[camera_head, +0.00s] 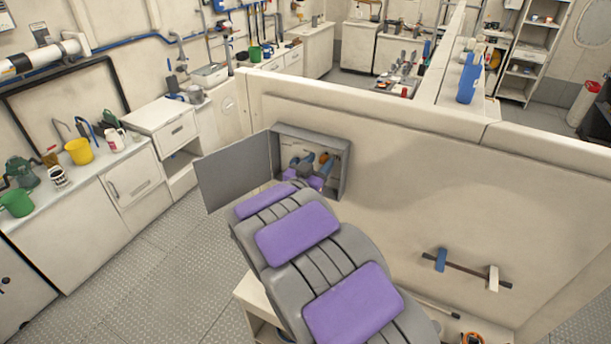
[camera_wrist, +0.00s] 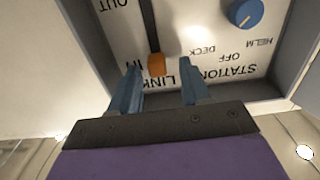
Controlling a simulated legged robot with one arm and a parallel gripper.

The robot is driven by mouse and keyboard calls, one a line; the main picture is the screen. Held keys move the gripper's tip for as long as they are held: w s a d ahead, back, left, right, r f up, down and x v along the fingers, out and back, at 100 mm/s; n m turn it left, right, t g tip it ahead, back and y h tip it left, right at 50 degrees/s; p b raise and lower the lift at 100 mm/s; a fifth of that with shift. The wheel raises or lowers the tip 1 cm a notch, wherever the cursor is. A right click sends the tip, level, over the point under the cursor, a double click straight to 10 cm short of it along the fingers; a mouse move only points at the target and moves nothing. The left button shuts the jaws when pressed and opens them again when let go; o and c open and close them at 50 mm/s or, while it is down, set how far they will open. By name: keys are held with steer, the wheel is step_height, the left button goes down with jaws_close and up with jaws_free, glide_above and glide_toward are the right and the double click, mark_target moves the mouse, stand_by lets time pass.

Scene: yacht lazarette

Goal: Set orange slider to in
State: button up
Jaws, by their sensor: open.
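The orange slider (camera_wrist: 157,65) sits at the end of a dark vertical slot in a white panel (camera_wrist: 195,35). It is beside the "IN" label, and "OUT" is at the slot's other end; the lettering appears upside down in the wrist view. My gripper (camera_wrist: 160,80) is open, its two blue-grey fingers on either side of the slider with gaps. I cannot tell whether the fingertips reach its depth. In the head view my arm reaches into the open grey box (camera_head: 344,178), where an orange part (camera_head: 323,158) shows and my gripper is partly hidden.
A blue round knob (camera_wrist: 244,12) is on the same panel, near "DECK", "OFF" and "HELM" lettering. The box's grey door (camera_head: 233,172) stands open to the left. A rail with blue and white handles (camera_head: 466,268) is on the wall at right. Floor at left is clear.

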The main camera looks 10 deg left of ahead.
steer(key=b+v, duration=0.1)
steer(key=v, duration=1.6)
steer(key=shift+a, duration=0.2)
steer(key=w+a+f+n+g+y+b, duration=0.1)
steer(key=w+f+g+y+b, duration=0.1)
steer(key=w+f+y+b, duration=0.3)
steer(key=s+d+f+n+g+y+b, duration=0.3)
steer(key=s+g+y, duration=0.3)
steer(key=s, duration=0.1)
steer(key=s+d+f+g+h+b, duration=0.1)
steer(key=s+d+f+g+b, duration=0.1)
steer(key=s+d, duration=0.6)
steer(key=s+d+f+g+h+b, duration=0.2)
steer(key=s+d+f+g, duration=0.2)
steer(key=s+d, duration=0.4)
steer(key=s+d+f+g+h+b, duration=0.1)
steer(key=s+d+f+g, duration=0.3)
steer(key=s+d, duration=0.4)
steer(key=s+b, duration=0.1)
steer(key=s, duration=0.6)
steer(key=shift+s+g+h, duration=0.35)
steer(key=shift+g+h, duration=0.05)
